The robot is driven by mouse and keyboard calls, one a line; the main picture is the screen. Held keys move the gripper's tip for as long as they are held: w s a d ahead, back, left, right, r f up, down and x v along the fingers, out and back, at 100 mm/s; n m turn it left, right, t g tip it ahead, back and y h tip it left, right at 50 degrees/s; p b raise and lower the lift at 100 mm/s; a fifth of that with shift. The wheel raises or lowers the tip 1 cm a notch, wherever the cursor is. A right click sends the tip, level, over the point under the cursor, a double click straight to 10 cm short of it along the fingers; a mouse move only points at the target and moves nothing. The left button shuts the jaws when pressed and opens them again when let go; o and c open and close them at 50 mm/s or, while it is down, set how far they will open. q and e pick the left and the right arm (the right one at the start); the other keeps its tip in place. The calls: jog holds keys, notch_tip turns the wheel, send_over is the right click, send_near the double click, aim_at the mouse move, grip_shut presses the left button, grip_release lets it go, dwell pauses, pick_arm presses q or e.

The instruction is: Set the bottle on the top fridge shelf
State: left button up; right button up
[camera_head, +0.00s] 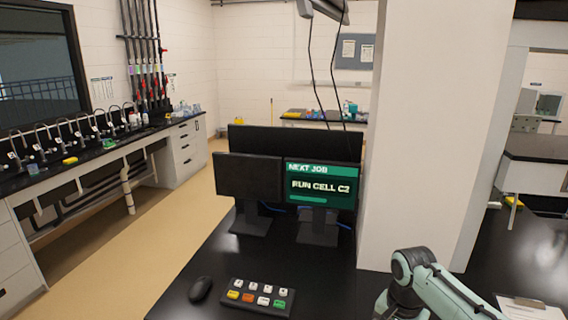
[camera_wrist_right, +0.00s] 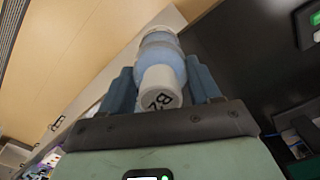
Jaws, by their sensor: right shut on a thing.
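The bottle (camera_wrist_right: 163,58) shows in the right wrist view, with a blue body and a pale end (camera_wrist_right: 160,88) marked with dark characters that look like "B2". My right gripper (camera_wrist_right: 162,76) is shut on it, with a dark finger on each side. Neither the gripper nor the bottle shows in the head view, where only part of my right arm enters at the lower right. My left gripper is in neither view. I cannot make out a fridge or its shelf in either view.
A bench with taps (camera_head: 90,150) runs along the left; the tan floor (camera_head: 165,205) between is clear.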

jog(key=s+a+f+n, duration=0.1)
jog(key=a+f+n, duration=0.2)
jog(key=f, duration=0.8)
jog(key=a+f+n, duration=0.3)
jog(key=f+n, duration=0.2)
jog(key=f, duration=0.6)
jog(key=shift+s+n, duration=0.3)
jog(key=shift+s, duration=0.05)
